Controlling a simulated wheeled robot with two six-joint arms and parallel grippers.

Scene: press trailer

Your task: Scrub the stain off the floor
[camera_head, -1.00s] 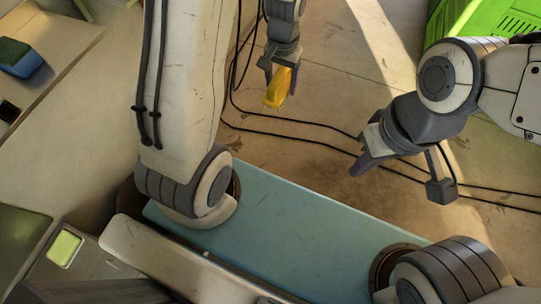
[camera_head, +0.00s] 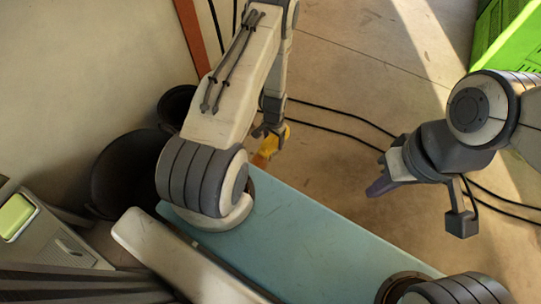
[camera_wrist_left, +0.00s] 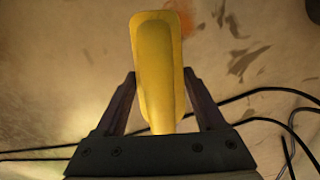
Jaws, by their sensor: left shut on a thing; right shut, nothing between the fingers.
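My left gripper (camera_head: 270,138) is shut on a yellow brush (camera_head: 266,150). In the left wrist view the yellow back of the brush (camera_wrist_left: 158,65) stands between the two fingers (camera_wrist_left: 162,100); its bristles are hidden. On the floor (camera_wrist_left: 60,70) an orange-red patch (camera_wrist_left: 205,14) shows at the top edge, up and right of the brush. Several dark smudges (camera_wrist_left: 245,60) lie to the right of the brush. I cannot tell whether the brush touches the floor. My right gripper (camera_head: 380,186) is shut and empty over the floor on the right.
Black cables (camera_head: 340,120) run across the floor behind my grippers. A bright green crate (camera_head: 508,35) stands at the top right. Dark round bins (camera_head: 125,180) stand by the wall at left. A green block (camera_head: 14,215) lies on a grey unit at lower left.

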